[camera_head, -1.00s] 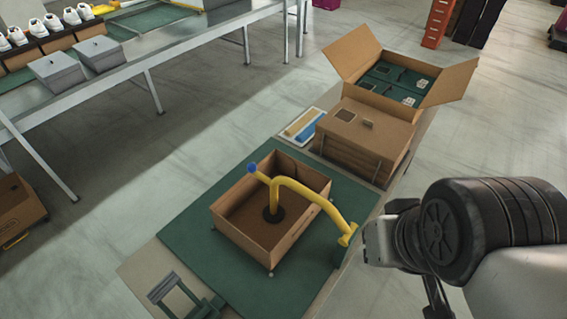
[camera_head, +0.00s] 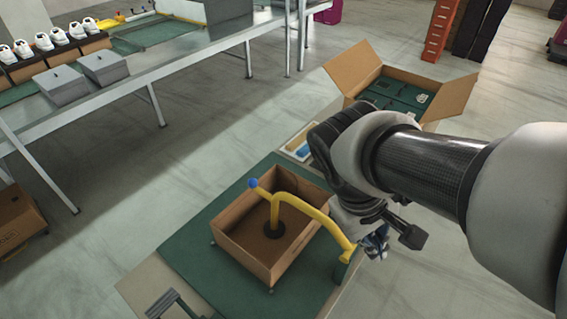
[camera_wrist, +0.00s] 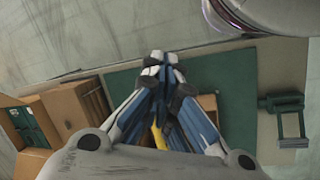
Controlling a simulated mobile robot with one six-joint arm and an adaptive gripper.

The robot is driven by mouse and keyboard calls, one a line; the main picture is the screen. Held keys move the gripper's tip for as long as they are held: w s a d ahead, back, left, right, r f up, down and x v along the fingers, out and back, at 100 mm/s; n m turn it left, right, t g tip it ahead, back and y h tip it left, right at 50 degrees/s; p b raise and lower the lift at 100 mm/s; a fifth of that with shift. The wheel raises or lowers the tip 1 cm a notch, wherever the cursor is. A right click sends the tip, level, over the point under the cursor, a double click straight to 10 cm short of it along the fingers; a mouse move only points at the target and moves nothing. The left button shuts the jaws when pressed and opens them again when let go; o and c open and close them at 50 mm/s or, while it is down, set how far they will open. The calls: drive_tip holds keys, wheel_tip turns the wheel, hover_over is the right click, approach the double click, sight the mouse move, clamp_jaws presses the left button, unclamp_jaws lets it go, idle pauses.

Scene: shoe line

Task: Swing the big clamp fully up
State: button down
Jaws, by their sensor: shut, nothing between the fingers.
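The big clamp (camera_head: 316,217) is a bent yellow arm with a blue knob at its left end. It is down: its post and black round pad (camera_head: 270,228) reach into an open brown box (camera_head: 247,250). Its right end meets a yellow and green base at the edge of the green mat (camera_head: 192,247). My gripper (camera_head: 376,243) is just right of that base, partly hidden by my wrist. In the wrist view my gripper (camera_wrist: 159,62) has its fingers together and empty. A short yellow piece of the clamp shows between and below the fingers; the rest is hidden.
A carton with raised flaps (camera_head: 448,97) stands behind my arm. A small tray (camera_head: 299,142) with a blue piece is left of my wrist. A dark green bracket (camera_head: 178,304) is at the near end. A metal conveyor table (camera_head: 180,62) is across the aisle.

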drive_tip(key=w+a+f+n+t+h+p, duration=0.1)
drive_tip(key=w+a+f+n+t+h, duration=0.1)
drive_tip(key=w+a+f+n+h, duration=0.4)
drive_tip(key=w+a+f+n+t+h, duration=0.25)
drive_tip(key=w+f+n, duration=0.25)
drive_tip(key=w, duration=0.3)
drive_tip(key=a+f+n+t, duration=1)
drive_tip(key=a+f, duration=0.3)
drive_tip(key=shift+w+a+f+y+p, duration=0.15)
drive_tip(key=shift+w+y+p, duration=0.15)
drive_tip(key=shift+w+y, duration=0.15)
drive_tip(key=b+x, duration=0.1)
drive_tip(key=x, duration=0.9)
